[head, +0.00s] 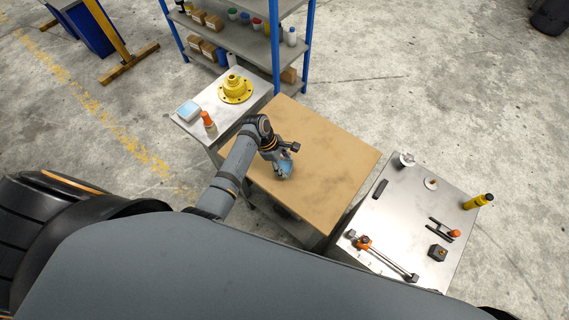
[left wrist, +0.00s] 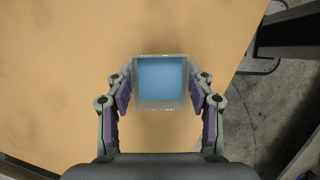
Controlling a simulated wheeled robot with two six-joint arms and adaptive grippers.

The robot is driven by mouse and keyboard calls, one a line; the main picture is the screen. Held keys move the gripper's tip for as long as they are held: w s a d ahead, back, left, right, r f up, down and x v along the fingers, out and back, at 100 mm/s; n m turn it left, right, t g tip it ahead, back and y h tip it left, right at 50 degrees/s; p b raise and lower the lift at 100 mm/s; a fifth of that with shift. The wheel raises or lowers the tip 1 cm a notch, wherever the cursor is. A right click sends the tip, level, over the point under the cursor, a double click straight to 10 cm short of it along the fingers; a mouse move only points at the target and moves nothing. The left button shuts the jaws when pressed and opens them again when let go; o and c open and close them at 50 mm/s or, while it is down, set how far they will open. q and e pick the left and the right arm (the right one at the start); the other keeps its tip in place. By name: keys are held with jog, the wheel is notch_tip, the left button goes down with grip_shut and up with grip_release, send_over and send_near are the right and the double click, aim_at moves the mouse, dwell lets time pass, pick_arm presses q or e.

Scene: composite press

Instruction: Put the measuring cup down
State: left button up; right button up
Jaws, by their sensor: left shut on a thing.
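The measuring cup (left wrist: 161,80) is a clear, square-looking container with blue inside, seen from above in the left wrist view. My left gripper (left wrist: 160,95) is shut on it, with a purple finger pad on each side. In the head view the blue cup (head: 285,168) shows at the end of my left arm, partly hidden by the gripper (head: 284,158). It is over the left part of the brown tabletop (head: 330,165). I cannot tell whether the cup touches the surface. My right gripper is not in view.
The brown tabletop is otherwise bare. A metal table (head: 405,225) on the right holds a torque wrench (head: 385,257), a yellow bottle (head: 478,201) and small parts.

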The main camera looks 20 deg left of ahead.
pick_arm(q)
jog(key=o, duration=1.1)
jog(key=shift+o, duration=0.2)
jog(key=v, duration=1.2)
